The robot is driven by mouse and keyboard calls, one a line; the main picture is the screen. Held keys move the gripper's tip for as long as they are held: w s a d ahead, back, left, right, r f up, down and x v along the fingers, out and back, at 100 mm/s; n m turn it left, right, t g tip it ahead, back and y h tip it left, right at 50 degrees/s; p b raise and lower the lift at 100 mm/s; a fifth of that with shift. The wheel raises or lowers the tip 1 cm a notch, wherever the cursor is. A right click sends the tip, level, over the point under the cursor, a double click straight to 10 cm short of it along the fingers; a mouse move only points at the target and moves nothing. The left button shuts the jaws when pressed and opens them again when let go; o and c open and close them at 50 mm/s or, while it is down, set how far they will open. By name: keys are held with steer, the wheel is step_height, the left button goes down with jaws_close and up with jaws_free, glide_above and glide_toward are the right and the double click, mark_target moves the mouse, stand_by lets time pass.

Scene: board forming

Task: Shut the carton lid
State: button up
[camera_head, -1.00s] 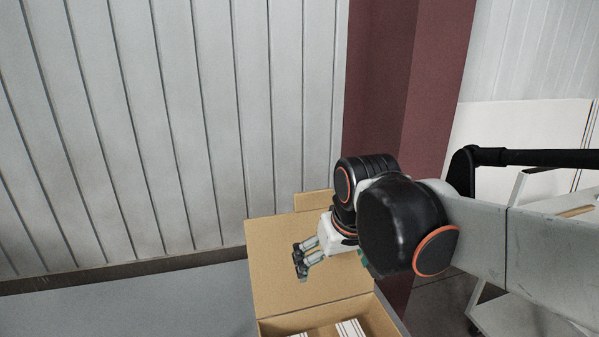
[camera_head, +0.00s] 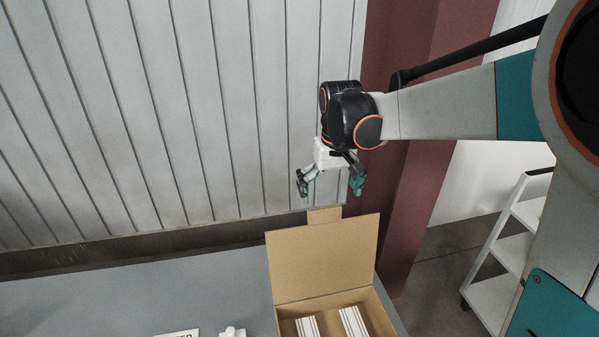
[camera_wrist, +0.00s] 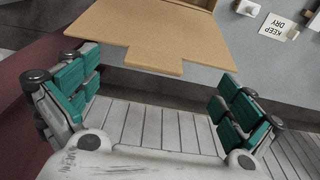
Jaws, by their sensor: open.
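The carton (camera_head: 375,300) stands open on the grey table, with its brown lid (camera_head: 322,262) raised at the back and a small tab (camera_head: 324,215) along the lid's top edge. White striped items (camera_head: 352,322) lie inside. My gripper (camera_head: 330,188) is open and empty, above and behind the lid's top edge in the head view. In the wrist view the lid (camera_wrist: 155,32) spreads across the top, its tab (camera_wrist: 153,62) pointing down between my teal fingers (camera_wrist: 152,92). I see no contact with the lid.
The grey table (camera_head: 130,295) has clear room left of the carton. A "KEEP DRY" sign (camera_head: 178,334) and a small white object (camera_head: 232,332) lie near its front. A ribbed wall (camera_head: 180,120) is behind. A white shelf cart (camera_head: 510,250) stands at right.

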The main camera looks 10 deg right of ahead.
mark_target(326, 209)
steer(key=w+r+g+p, duration=0.1)
steer(key=w+r+p, duration=0.25)
steer(key=p, duration=0.25)
steer(key=f+p, duration=0.1)
steer(key=f, duration=1.3)
steer(key=shift+w+d+p, duration=0.15)
steer(key=shift+d+p, duration=0.05)
steer(key=shift+p, duration=0.15)
steer(key=shift+c, duration=0.6)
steer(key=c, duration=1.3)
